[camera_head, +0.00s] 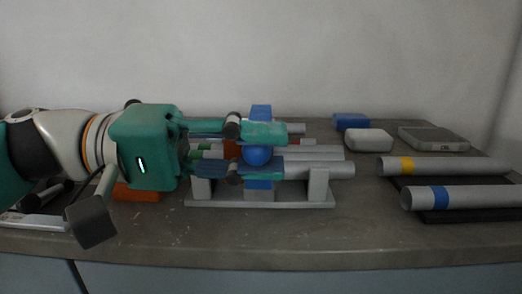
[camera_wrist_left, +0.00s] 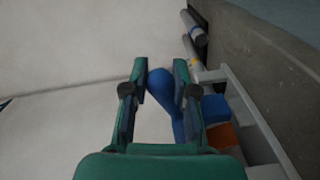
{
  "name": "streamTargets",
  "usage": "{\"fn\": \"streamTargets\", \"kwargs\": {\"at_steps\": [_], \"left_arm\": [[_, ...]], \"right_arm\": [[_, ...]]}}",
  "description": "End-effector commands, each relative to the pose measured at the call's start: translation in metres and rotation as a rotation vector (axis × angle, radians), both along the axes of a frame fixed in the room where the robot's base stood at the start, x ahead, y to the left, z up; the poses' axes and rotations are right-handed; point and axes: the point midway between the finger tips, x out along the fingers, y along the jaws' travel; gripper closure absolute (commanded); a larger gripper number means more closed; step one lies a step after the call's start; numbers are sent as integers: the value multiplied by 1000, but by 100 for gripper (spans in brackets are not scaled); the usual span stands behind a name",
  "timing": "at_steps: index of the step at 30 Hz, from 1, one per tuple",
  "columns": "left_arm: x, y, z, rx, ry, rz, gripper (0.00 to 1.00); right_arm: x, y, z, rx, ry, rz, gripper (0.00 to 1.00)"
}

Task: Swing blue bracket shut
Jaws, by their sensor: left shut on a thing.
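The blue bracket (camera_head: 260,111) stands at the middle of the grey jig, partly hidden behind my left gripper's fingers. Its round blue knob (camera_head: 257,156) shows between them. My left gripper (camera_head: 259,151) comes in from the left and is shut on the knob, one finger above and one below it in the head view. In the left wrist view the knob (camera_wrist_left: 160,84) sits between the fingertips of the gripper (camera_wrist_left: 160,76), and a blue arm runs from it toward lower right. How far the bracket is swung is hard to tell. My right gripper is out of view.
The grey jig (camera_head: 290,204) holds grey tubes (camera_head: 335,170) in upright supports. At right, tubes with yellow and blue bands (camera_head: 465,198) lie on dark rests. Behind are a white box (camera_head: 368,140), a blue block (camera_head: 351,121) and a grey device (camera_head: 433,138). An orange block (camera_head: 138,193) lies left.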

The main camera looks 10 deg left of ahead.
Motion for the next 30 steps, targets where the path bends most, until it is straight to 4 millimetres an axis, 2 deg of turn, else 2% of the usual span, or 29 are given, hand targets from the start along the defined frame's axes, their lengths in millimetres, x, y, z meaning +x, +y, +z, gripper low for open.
{"fn": "streamTargets", "kwargs": {"at_steps": [2, 3, 7, 22, 26, 30], "left_arm": [[-1, -2, -7, 15, 9, -12, 100], [-1, -2, -8, 16, 9, -13, 67], [-1, -2, -7, 14, 9, -12, 47], [-1, 1, -4, 8, 5, -6, 47], [-2, 12, -3, 7, 5, -2, 47], [-6, 33, -3, 8, 6, 0, 47]], "right_arm": [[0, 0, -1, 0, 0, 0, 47], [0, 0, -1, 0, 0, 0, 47], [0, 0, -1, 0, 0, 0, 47], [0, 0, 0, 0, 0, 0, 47], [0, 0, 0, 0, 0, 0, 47], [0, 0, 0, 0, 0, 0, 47]]}}
